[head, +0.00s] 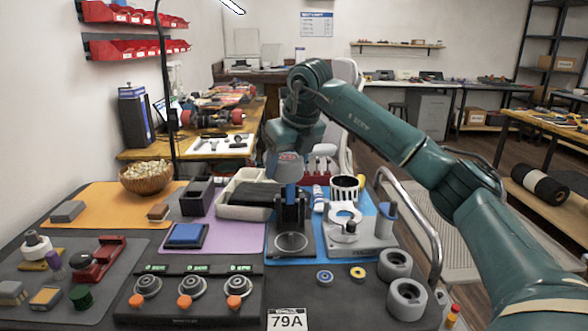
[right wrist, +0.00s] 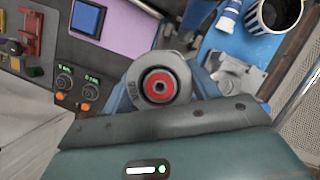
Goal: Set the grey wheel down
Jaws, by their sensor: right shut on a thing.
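Two other grey wheels, one behind (head: 396,262) and one in front (head: 406,298), lie on the dark table at the right. My left gripper is not in view.
A grey fixture (head: 372,240) with a blue-topped post stands right of the dark stand. A striped cup (head: 344,187) is behind it. Two small bearings, blue (head: 324,277) and yellow (head: 357,272), lie in front. A knob panel (head: 190,290) is at front left. A metal rail (head: 425,222) bounds the right.

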